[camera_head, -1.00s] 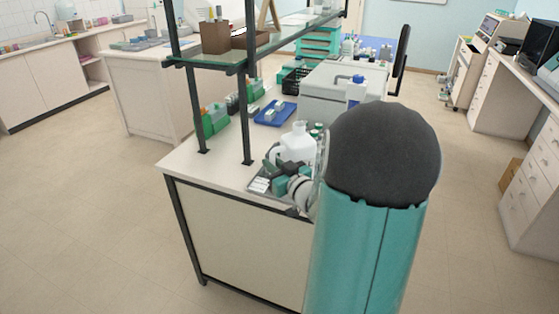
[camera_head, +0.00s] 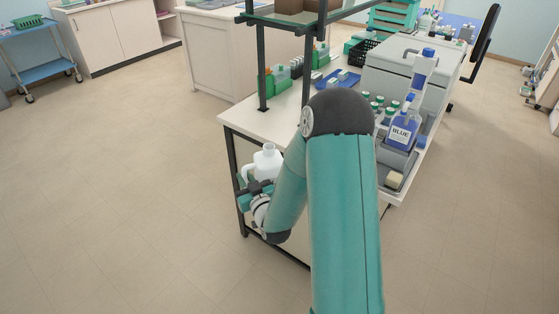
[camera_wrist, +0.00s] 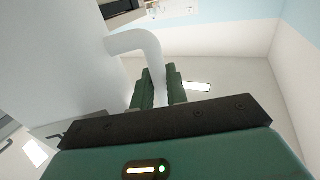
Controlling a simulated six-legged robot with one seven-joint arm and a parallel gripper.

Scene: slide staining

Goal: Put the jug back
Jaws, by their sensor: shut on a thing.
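A white jug (camera_head: 268,160) with a handle is held upright beside the near left end of the bench (camera_head: 277,126), clear of its top. In the wrist view, my gripper's green fingers (camera_wrist: 160,88) are shut on the handle of the jug (camera_wrist: 50,60), whose white body fills the left of the picture. The bottom of the jug is hidden in both views.
A blue bottle labelled BLUE (camera_head: 400,132) stands on a grey tray at the bench's right. Green racks (camera_head: 278,79) and a blue tray (camera_head: 340,79) stand behind. Shelf posts (camera_head: 262,70) rise from the bench. Open floor (camera_head: 130,190) lies to the left.

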